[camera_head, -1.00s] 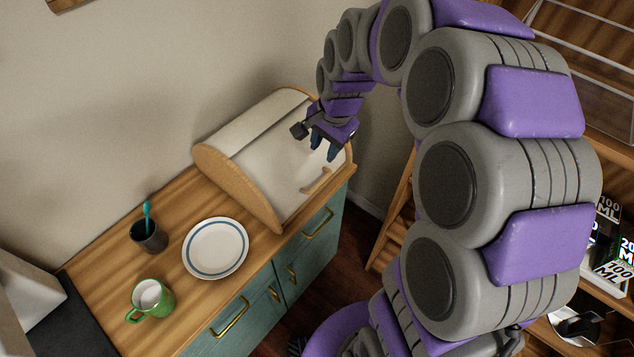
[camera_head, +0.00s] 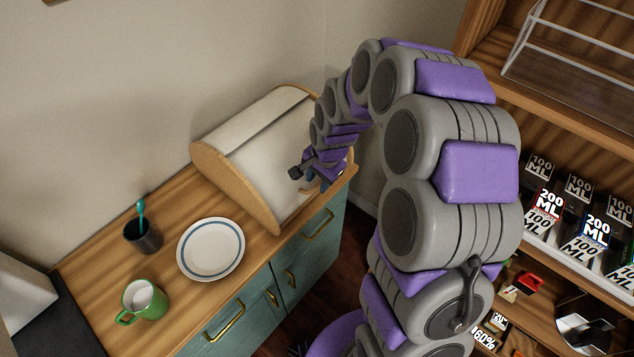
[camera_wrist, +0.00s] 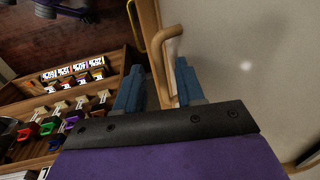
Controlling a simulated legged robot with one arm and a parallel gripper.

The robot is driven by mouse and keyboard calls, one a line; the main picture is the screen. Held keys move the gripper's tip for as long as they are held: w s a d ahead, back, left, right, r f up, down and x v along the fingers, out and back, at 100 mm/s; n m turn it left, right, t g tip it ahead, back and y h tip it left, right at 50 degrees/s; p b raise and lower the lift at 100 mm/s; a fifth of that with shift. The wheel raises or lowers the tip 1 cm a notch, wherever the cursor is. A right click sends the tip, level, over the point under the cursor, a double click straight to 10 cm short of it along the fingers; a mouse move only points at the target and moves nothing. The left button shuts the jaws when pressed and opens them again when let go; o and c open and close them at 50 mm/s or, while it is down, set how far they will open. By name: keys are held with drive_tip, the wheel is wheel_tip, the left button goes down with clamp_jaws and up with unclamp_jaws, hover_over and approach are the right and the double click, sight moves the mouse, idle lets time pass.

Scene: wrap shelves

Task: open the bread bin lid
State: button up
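The bread bin (camera_head: 208,170) has wooden sides and a cream rounded lid (camera_head: 270,140). It sits on the wooden counter and its lid looks shut. My gripper (camera_head: 314,182) is at the lid's lower front and hides the handle in the head view. In the wrist view, the curved wooden handle (camera_wrist: 158,62) on the cream lid (camera_wrist: 240,60) lies between the two blue fingers of my gripper (camera_wrist: 160,82). The fingers are apart, with gaps seen beside the handle. I cannot tell whether either finger touches it.
On the counter (camera_head: 185,202) are a white plate (camera_head: 211,249) with a blue ring, a dark cup (camera_head: 143,237) with a teal brush and a green mug (camera_head: 144,300). A wooden shelf (camera_head: 560,110) with several small boxes stands at right. Green cabinet doors (camera_head: 310,250) lie below the counter.

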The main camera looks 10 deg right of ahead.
drive_tip(key=shift+d+f, duration=0.15)
drive_tip(key=shift+f, duration=0.3)
drive_tip(key=shift+a, duration=0.5)
drive_tip(key=shift+c, duration=0.9)
drive_tip(key=shift+d, duration=0.2)
clamp_jaws()
